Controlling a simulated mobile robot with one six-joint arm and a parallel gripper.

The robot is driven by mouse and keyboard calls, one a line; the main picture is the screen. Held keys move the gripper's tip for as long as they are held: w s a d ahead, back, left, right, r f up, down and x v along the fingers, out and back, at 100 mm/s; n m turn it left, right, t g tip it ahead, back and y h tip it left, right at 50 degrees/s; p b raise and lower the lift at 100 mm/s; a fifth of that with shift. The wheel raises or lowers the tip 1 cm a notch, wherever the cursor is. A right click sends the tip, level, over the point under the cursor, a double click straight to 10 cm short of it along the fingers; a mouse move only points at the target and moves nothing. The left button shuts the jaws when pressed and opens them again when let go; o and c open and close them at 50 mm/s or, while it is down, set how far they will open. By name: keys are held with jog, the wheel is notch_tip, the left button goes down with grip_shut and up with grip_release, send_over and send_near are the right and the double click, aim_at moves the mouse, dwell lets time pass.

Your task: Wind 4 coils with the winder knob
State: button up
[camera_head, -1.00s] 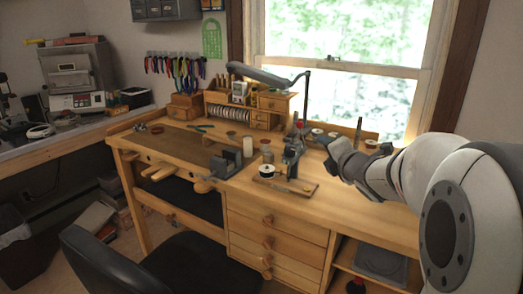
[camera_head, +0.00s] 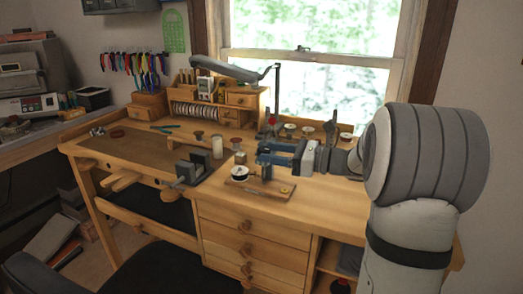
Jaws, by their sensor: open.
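The coil winder sits on a small wooden base board (camera_head: 272,192) near the front edge of the workbench. A white-topped, dark round part (camera_head: 239,173) stands at the board's left end. The winder's grey upright (camera_head: 266,174) shows only in its lower part; my gripper covers the rest. I cannot make out the winder knob. My gripper (camera_head: 261,152) reaches in from the right, with its fingers pointing left, in front of or above the upright. It is open with nothing seen between its fingers. I cannot tell whether it touches the winder.
A grey vise (camera_head: 193,167) and a pale cylinder (camera_head: 217,147) stand left of the winder. A desk lamp (camera_head: 224,69) arches over a small wooden organizer (camera_head: 243,97). Several small spools line the back by the window. A dark chair (camera_head: 170,265) stands in front.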

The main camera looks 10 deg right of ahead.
jog(key=shift+x, duration=1.35)
jog(key=shift+c, duration=0.5)
jog(key=c, duration=0.9)
jog(key=shift+o, duration=0.2)
jog(key=shift+a+f+t+b, duration=0.1)
jog(key=shift+t+b, duration=0.2)
jog(key=shift+b, duration=0.2)
